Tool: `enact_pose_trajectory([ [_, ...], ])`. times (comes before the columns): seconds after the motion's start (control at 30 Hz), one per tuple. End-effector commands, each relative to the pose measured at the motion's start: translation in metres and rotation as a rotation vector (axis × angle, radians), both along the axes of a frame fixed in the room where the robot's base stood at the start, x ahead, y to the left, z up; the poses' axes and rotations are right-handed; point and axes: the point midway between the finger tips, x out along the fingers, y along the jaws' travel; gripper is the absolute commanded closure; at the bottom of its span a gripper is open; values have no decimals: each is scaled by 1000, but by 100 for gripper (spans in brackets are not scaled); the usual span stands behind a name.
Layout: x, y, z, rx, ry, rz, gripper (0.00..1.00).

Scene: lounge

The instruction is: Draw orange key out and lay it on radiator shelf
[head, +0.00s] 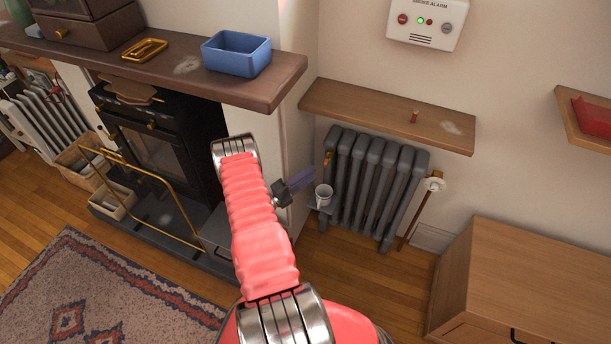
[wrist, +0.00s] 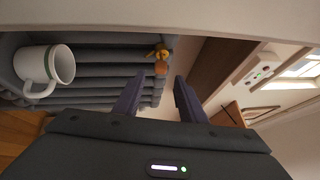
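The orange key (wrist: 161,68) sits at a brass fitting (wrist: 158,52) on the radiator's end; in the head view it is a small orange spot (head: 326,161) at the radiator's upper left. My gripper (wrist: 160,92) is open and empty, its two dark purple fingers apart. In the head view my gripper (head: 312,174) is left of the radiator, below the key. The radiator shelf (head: 350,103) is a wooden board on the wall above the radiator.
The grey radiator (head: 372,185) stands under the shelf. A white mug (head: 323,194) is close below my gripper. A small red-orange object (head: 414,116) and a pale patch (head: 451,128) are on the shelf; its left part is clear. The mantel (head: 150,66) holds a blue bin (head: 236,55).

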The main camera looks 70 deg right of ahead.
Motion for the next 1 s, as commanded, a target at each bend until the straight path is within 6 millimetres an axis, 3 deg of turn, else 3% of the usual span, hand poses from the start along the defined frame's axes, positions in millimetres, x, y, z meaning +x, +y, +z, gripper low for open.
enact_pose_trajectory([
  [0.37, -4, -11, 2, 0, -1, 6, 62],
  [1.0, -35, -53, 11, 0, 0, 8, 62],
])
